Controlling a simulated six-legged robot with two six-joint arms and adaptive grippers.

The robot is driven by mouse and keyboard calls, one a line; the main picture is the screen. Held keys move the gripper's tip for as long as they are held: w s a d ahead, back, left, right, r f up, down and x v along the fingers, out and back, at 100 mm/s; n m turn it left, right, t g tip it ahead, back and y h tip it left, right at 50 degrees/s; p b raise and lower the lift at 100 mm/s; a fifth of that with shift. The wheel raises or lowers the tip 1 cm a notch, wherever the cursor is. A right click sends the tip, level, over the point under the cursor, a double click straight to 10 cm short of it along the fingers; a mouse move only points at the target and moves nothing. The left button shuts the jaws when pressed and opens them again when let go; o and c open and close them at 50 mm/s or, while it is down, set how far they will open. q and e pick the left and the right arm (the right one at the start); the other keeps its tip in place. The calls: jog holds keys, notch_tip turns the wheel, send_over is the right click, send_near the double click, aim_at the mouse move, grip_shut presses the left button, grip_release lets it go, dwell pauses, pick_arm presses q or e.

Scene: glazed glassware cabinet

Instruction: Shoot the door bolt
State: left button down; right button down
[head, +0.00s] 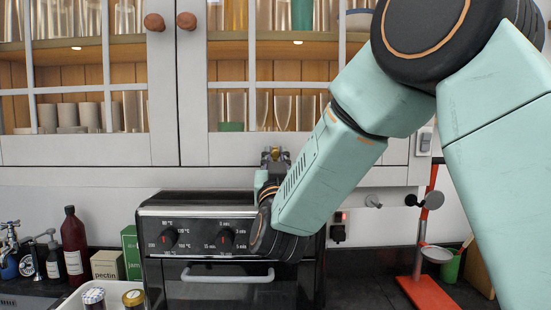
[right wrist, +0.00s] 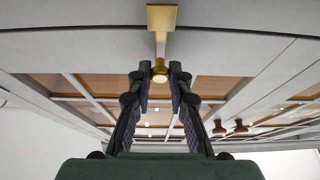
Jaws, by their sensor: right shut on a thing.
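The glazed cabinet's right door (head: 230,148) and left door (head: 90,150) stand side by side and look closed. A brass bolt (right wrist: 161,17) shows in the right wrist view, with a square plate, a short bar and a round knob. My right gripper (right wrist: 160,78) has its two fingers on either side of the knob and is shut on it. In the head view my right gripper (head: 275,158) is at the lower edge of the right door, small and partly hidden by my own arm. The bolt's far end cannot be made out. My left gripper is not in view.
A toaster oven (head: 220,282) stands directly below my right gripper. A red stand (head: 425,230) is on the counter at the right. Bottles (head: 73,245), boxes (head: 107,265) and a white tray with jars are at the left. Glassware fills the shelves behind the panes.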

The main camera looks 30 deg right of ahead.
jog(key=shift+f+b, duration=0.35)
jog(key=shift+f, duration=0.4)
jog(key=c, duration=1.6)
grip_release()
jog(key=o, duration=0.4)
jog(key=shift+s+r, duration=0.1)
jog(key=shift+v, duration=6)
